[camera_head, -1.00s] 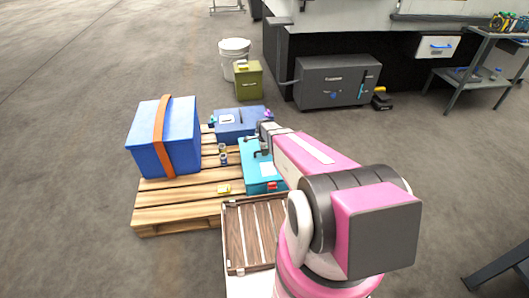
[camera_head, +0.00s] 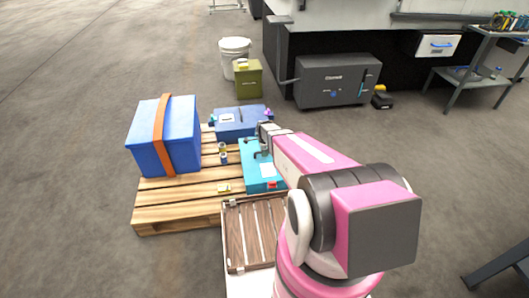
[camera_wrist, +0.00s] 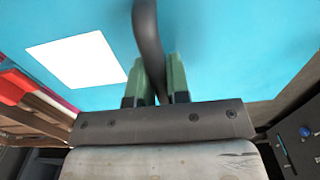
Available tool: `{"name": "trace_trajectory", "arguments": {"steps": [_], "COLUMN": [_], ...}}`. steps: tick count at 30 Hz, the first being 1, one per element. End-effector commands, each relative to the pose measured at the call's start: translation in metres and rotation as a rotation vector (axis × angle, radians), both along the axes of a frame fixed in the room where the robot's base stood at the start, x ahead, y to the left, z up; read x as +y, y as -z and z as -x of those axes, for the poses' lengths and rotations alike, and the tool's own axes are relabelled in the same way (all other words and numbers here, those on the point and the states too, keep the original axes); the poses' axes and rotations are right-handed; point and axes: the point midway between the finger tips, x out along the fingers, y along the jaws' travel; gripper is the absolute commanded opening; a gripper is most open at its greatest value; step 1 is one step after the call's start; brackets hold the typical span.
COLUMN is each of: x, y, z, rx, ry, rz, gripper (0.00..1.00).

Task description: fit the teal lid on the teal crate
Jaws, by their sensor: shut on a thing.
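The teal lid (camera_head: 253,173) shows in the head view as a flat teal top with a white label, at the right side of the pallet. A dark handle stands on it. The teal crate (camera_head: 267,188) shows only as a narrow front strip with a red latch below the lid; the rest is hidden by the lid and my arm. I cannot tell whether the lid is fully seated. In the wrist view, the green fingers of my gripper (camera_wrist: 160,85) are shut on the dark handle of the lid (camera_wrist: 215,55), close above its teal surface.
A blue box with an orange strap (camera_head: 165,140) stands on the wooden pallet (camera_head: 180,212) at left. A darker blue case (camera_head: 240,125) lies behind the lid. Small cans (camera_head: 223,155) and a yellow item (camera_head: 224,188) lie left of it. A slatted brown tray (camera_head: 250,235) is in front.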

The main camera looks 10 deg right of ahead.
Motion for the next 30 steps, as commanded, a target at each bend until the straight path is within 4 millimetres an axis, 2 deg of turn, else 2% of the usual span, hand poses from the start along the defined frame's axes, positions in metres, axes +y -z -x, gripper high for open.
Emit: {"name": "trace_trajectory", "arguments": {"steps": [6,7,9,10,20,23,30], "x": [0.000,0.000,0.000,0.000,0.000,0.000,0.000], "y": [0.000,0.000,0.000,0.000,-0.003,-0.013,-0.057], "z": [0.000,0.000,0.000,0.000,0.000,0.000,0.001], "rx": [0.000,0.000,0.000,0.000,-0.001,-0.002,-0.002], "ry": [0.000,0.000,0.000,0.000,0.000,0.000,0.000], "rz": [0.000,0.000,0.000,0.000,0.000,0.000,0.000], "gripper": [0.00,0.20,0.42,0.46,0.46,0.46,0.46]}}
